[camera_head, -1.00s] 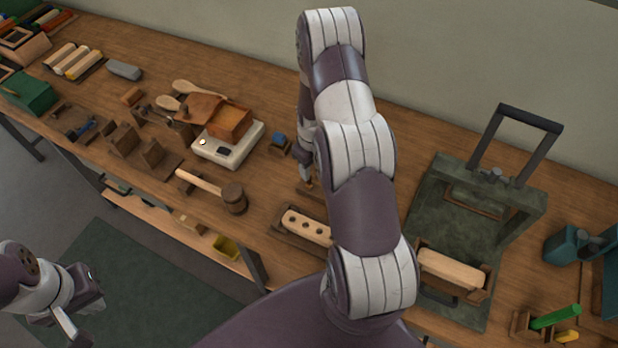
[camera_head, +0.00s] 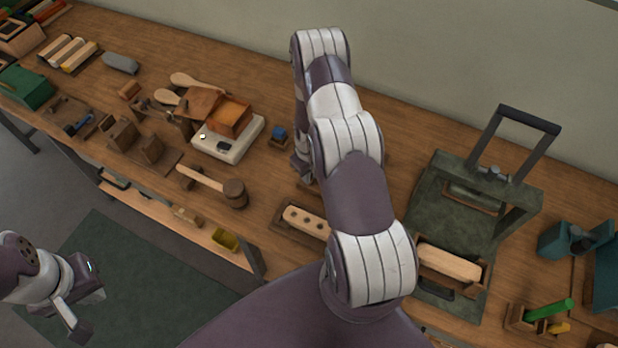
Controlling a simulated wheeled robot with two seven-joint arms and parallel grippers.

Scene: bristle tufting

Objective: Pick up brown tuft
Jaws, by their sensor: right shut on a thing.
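My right gripper (camera_head: 303,166) is over the middle of the bench, mostly behind my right arm. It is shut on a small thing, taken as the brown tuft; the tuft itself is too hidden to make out. Just below in the picture, a wooden block with several holes (camera_head: 305,221) lies in a dark holder. A small dark brown fixture shows partly beside the arm under the gripper. My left gripper (camera_head: 80,305) is at the lower left, off the bench above the floor, with its fingers apart and empty.
A white scale (camera_head: 246,146) with an orange-brown box (camera_head: 229,119) on it stands left of the gripper. A mallet (camera_head: 234,194) lies nearer. A small holder with a blue piece (camera_head: 279,132) is close by. A green press frame (camera_head: 432,206) stands at right.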

